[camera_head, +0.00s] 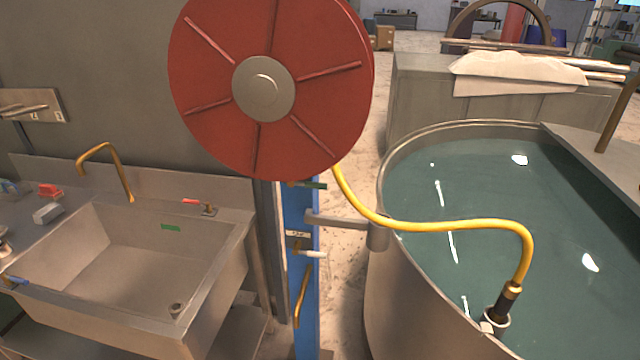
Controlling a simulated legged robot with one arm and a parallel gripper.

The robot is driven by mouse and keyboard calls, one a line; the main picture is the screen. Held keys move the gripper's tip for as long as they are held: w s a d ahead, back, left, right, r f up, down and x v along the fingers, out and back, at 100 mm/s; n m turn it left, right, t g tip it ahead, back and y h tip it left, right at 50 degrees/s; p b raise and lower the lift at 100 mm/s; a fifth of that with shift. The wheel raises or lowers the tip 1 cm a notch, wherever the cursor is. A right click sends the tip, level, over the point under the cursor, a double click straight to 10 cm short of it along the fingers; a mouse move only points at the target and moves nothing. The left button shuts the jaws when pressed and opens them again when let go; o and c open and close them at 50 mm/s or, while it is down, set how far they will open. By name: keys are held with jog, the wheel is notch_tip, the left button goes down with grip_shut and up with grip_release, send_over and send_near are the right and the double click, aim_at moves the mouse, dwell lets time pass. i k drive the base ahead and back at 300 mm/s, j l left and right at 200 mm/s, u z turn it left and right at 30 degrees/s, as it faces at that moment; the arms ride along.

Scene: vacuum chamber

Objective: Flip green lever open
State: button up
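A small dark green lever (311,185) sticks out sideways near the top of the blue post (300,215), just under the red hose reel (210,90). It looks roughly horizontal, and its left end is partly hidden by the reel and post. A white lever (312,254) sits lower on the same post, by a small label. My gripper is not in view, and nothing shows touching the levers.
A yellow hose (450,226) runs from the reel over the rim of a round water-filled tank (375,290) on the right. A steel sink (150,255) with a red-handled lever (195,202) stands at left. A narrow floor gap lies between post and tank.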

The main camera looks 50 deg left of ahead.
aim_at(311, 185)
jog(key=u, duration=1.8)
jog(key=l+u, duration=0.1)
jog(key=u, duration=0.25)
jog(key=i+l, duration=0.05)
